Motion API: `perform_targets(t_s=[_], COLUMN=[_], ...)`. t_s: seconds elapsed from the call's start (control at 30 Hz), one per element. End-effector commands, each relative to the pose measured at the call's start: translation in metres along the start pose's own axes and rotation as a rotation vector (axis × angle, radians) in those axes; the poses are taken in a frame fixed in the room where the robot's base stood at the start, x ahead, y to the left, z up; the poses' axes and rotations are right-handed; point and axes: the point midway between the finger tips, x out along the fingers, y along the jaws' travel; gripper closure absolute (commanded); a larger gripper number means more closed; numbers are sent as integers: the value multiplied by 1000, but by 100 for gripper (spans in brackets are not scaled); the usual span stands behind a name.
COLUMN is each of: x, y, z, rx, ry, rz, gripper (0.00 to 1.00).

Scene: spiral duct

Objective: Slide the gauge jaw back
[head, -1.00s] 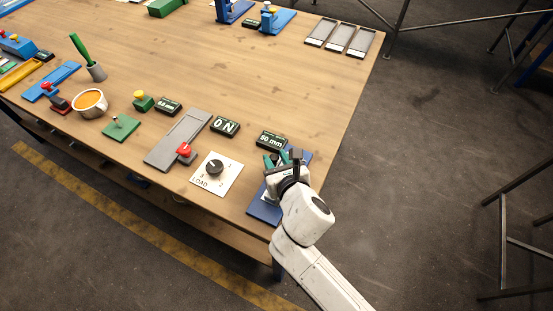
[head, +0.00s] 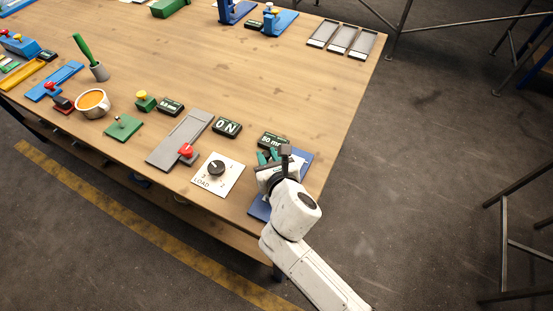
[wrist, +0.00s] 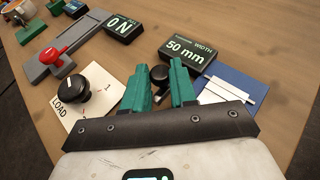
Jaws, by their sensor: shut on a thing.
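The gauge is a blue plate (head: 300,168) at the table's near right corner, largely hidden by my gripper in the head view. In the wrist view the blue plate (wrist: 240,88) carries white strips (wrist: 222,89) to the right of my fingers. My gripper (wrist: 160,82) has green fingers, one on each side of a round black knob (wrist: 159,74), which I take to be the gauge jaw's knob. The fingers are shut on it; the contact itself is partly hidden. The jaw's body below is hidden. A display (wrist: 188,50) beside the gauge reads 50 mm, width.
Left of the gauge is a white LOAD dial plate (head: 228,178) with a black knob (head: 216,167). The table's right edge is close.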

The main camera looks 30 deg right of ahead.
Motion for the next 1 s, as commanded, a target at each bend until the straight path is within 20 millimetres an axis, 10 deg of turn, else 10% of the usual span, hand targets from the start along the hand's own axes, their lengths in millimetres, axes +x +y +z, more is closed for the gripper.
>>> perform_targets(t_s=[0.3, 0.33, 0.53, 1.0], x=[4, 4, 4, -21], y=[6, 6, 6, 5], z=[2, 2, 2, 1], rx=[1, 1, 0, -1], ry=[-2, -2, -1, 1], rz=[4, 4, 3, 2], gripper=[100, 71, 52, 52])
